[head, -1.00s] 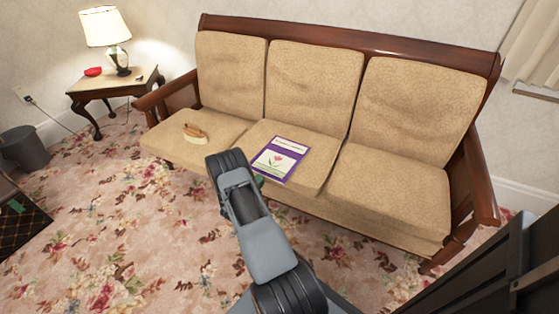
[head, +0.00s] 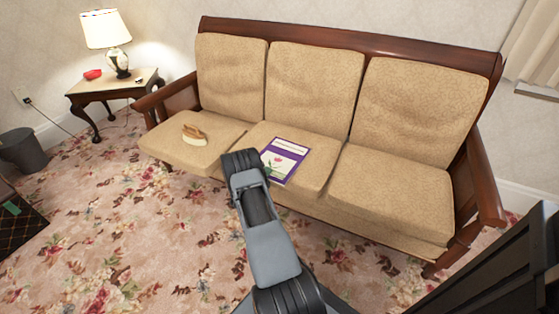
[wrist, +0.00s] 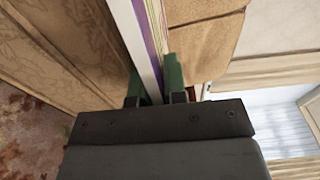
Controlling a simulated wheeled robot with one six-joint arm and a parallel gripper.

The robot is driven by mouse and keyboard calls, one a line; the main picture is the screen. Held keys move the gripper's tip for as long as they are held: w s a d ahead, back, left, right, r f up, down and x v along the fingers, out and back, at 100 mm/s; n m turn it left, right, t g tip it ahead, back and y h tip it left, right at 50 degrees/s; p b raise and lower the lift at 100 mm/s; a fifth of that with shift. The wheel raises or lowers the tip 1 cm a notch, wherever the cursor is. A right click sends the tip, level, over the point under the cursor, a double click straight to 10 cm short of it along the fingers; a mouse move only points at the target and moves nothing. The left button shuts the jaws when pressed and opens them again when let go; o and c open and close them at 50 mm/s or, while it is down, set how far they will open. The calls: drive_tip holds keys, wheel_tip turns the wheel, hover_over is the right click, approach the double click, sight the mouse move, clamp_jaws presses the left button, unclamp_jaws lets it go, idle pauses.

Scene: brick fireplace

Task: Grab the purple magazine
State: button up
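The purple magazine (head: 284,161), with a white panel and a pink flower on its cover, lies on the sofa's middle seat cushion in the head view. My arm hides its left edge there. In the wrist view the magazine (wrist: 146,40) runs nearly edge-on between the two green fingers of my gripper (wrist: 154,85). The fingers are close together, one on each side of it, and appear to press on it. In the head view the fingers are hidden behind my wrist.
The tan sofa (head: 395,200) has a wooden frame. A brush (head: 194,135) lies on its left cushion. A side table (head: 130,84) holds a lamp (head: 108,35) and a red object (head: 93,74). A bin (head: 23,150) stands at left. The floral carpet in front is clear.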

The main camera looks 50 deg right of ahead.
clamp_jaws()
